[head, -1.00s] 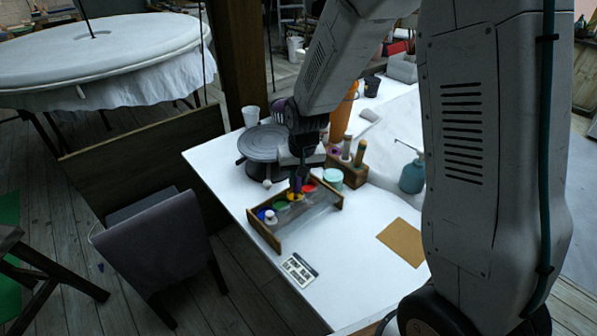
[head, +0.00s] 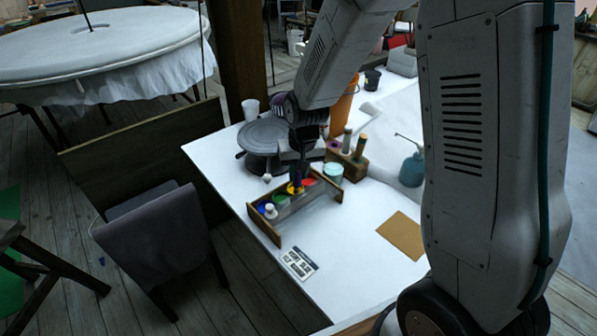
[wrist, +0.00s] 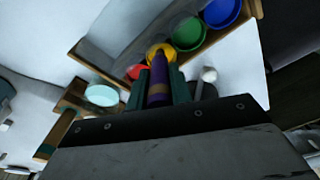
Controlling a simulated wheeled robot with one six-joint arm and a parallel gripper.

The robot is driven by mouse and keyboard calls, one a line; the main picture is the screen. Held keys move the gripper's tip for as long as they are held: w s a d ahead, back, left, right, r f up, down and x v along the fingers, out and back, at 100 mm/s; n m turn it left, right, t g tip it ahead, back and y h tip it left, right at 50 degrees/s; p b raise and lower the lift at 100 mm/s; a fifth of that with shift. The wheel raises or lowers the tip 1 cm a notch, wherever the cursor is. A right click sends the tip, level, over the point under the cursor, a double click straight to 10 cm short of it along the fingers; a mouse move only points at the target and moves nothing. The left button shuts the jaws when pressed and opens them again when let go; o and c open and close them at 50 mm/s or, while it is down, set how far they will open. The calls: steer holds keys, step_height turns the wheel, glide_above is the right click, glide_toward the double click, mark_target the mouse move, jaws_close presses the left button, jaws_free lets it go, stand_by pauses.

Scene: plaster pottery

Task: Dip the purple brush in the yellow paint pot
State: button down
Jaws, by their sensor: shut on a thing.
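My gripper (head: 298,160) is shut on the purple brush (wrist: 158,88), which points down between its teal fingers (wrist: 180,86). In the head view the brush (head: 296,178) stands about upright at the yellow paint pot (head: 291,189). In the wrist view its lower end overlaps the yellow pot (wrist: 161,50). I cannot tell how deep the tip is, as the brush and fingers hide part of the pot. The yellow pot sits in a wooden tray (head: 265,231), between the red pot (head: 309,182) and the green pot (head: 280,198).
A blue pot (head: 262,207) is at the tray's near left end. A wooden block (head: 352,170) with upright handles and a pale turquoise cup (head: 333,172) stand to the right. A grey turntable (head: 262,142) is behind left. The white table is clear in front, around a labelled card (head: 299,263).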

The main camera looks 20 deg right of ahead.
steer(key=shift+r, duration=3.5)
